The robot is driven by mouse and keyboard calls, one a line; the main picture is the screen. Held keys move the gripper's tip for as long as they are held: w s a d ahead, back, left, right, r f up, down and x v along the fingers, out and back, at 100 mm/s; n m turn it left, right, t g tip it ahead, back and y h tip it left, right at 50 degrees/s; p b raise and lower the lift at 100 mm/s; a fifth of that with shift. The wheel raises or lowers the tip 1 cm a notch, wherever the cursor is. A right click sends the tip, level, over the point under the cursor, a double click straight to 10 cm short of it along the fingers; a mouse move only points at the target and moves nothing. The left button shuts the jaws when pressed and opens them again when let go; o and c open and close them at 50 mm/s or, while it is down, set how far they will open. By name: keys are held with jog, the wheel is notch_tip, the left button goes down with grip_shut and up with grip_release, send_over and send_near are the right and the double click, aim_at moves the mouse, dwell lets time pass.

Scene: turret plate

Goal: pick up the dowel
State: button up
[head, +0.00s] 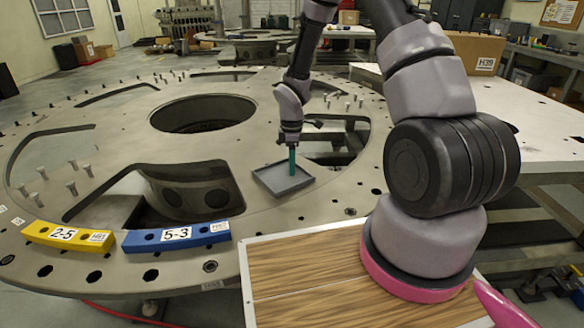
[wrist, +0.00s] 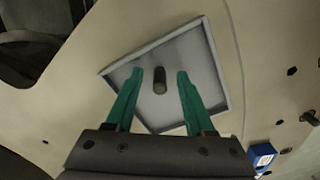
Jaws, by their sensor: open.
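The dowel (wrist: 160,82) is a short dark cylinder seen nearly end-on in the wrist view. It is in a shallow grey square tray (wrist: 205,65), which also shows in the head view (head: 272,184) on the turret plate. My gripper (wrist: 160,75) has two green fingers, open, pointing down at the tray, one on each side of the dowel in the picture. No contact with the dowel shows. In the head view my gripper (head: 292,168) is over the tray, and I cannot make out the dowel there.
The round turret plate (head: 235,150) has large cutouts and several upright pins (head: 72,188). A yellow block (head: 68,236) and a blue block (head: 177,236) lie at its front edge. Cutouts lie behind and left of the tray.

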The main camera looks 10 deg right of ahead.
grip_shut()
